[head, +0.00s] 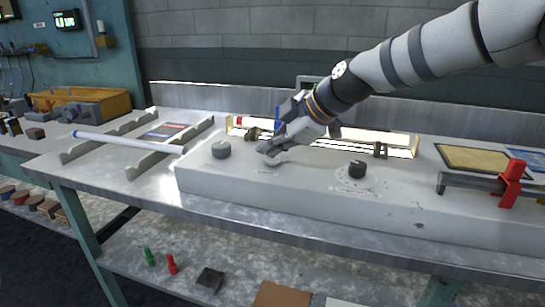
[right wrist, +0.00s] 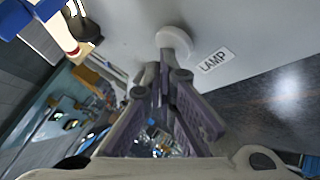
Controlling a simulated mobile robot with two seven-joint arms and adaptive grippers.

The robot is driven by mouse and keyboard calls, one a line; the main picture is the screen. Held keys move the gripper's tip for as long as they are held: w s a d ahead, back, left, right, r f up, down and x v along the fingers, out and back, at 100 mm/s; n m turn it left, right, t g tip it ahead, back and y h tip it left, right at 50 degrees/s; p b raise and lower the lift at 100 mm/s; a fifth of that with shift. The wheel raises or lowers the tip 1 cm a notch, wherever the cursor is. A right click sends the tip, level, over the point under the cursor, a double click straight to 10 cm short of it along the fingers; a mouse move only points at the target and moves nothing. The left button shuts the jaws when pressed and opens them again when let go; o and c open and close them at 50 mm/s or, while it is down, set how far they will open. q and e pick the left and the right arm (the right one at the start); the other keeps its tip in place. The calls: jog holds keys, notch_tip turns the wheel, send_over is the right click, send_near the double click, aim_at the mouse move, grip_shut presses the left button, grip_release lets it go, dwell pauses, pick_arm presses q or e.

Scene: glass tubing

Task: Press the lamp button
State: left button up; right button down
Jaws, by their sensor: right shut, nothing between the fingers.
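The lamp button is a pale round disc (right wrist: 174,42) on the grey panel in the right wrist view, beside a white label reading LAMP (right wrist: 214,60). My right gripper (right wrist: 163,72) is shut and empty, its fingertips close to the disc; whether they touch cannot be told. In the head view, my right gripper (head: 268,150) hangs low over the left part of the panel (head: 300,193). My left gripper is not in view.
Behind my gripper lies a lit trough (head: 375,137) with tubing. A dark knob (head: 357,169) and a red clamp (head: 511,181) stand to the right. A long pale glass tube (head: 125,143) rests on notched rails at left. A yellow bin (head: 95,101) is further left.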

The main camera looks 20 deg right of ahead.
aim_at(271, 159)
jog(key=shift+f, duration=0.2)
jog(key=shift+r, duration=0.8)
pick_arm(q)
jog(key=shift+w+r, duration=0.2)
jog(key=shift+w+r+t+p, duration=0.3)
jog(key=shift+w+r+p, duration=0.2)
pick_arm(e)
notch_tip(271, 159, up, 6)
jog(key=shift+f, duration=0.1)
